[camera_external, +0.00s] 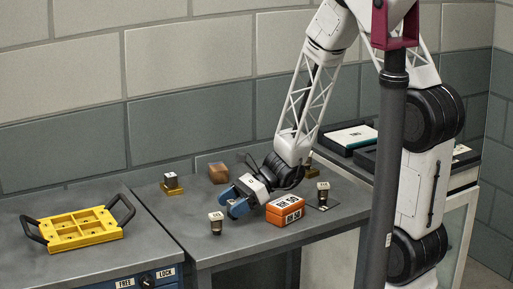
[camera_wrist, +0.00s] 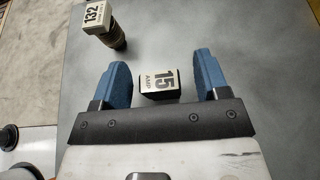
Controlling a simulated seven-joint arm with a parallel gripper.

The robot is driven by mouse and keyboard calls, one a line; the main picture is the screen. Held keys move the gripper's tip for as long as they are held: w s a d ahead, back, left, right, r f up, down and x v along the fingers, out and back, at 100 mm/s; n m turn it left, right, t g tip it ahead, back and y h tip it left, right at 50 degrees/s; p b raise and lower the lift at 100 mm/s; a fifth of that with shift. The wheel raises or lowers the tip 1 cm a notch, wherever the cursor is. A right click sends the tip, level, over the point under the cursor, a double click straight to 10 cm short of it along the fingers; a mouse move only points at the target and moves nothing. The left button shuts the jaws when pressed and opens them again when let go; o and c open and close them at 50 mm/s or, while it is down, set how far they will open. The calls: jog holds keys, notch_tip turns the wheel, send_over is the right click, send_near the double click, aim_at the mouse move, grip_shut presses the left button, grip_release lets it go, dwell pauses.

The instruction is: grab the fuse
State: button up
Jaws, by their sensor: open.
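My gripper (camera_external: 236,203) is low over the grey table, with two blue fingers. In the wrist view my gripper (camera_wrist: 160,82) is open, with one finger on each side of a small dark block that I take for the fuse (camera_wrist: 159,83). The fuse has a pale top face marked "15 AMP". It lies between the fingers, with a gap on both sides, nearer the left one. In the external view I cannot make the fuse out; my gripper seems to hide it.
A white-capped dark cylinder marked 132 (camera_wrist: 112,25) stands near the left finger; it also shows externally (camera_external: 215,222). An orange box (camera_external: 285,210) sits right of my gripper. A dark block on a yellow base (camera_external: 171,184) and a brown block (camera_external: 218,172) stand behind. A yellow tray (camera_external: 58,243) is far left.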

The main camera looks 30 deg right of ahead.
aim_at(229, 202)
jog(key=shift+a+f, duration=0.2)
jog(key=shift+a, duration=0.25)
dwell(0.3)
jog(key=c, duration=1)
jog(key=shift+r, duration=0.1)
jog(key=shift+r, duration=4.95)
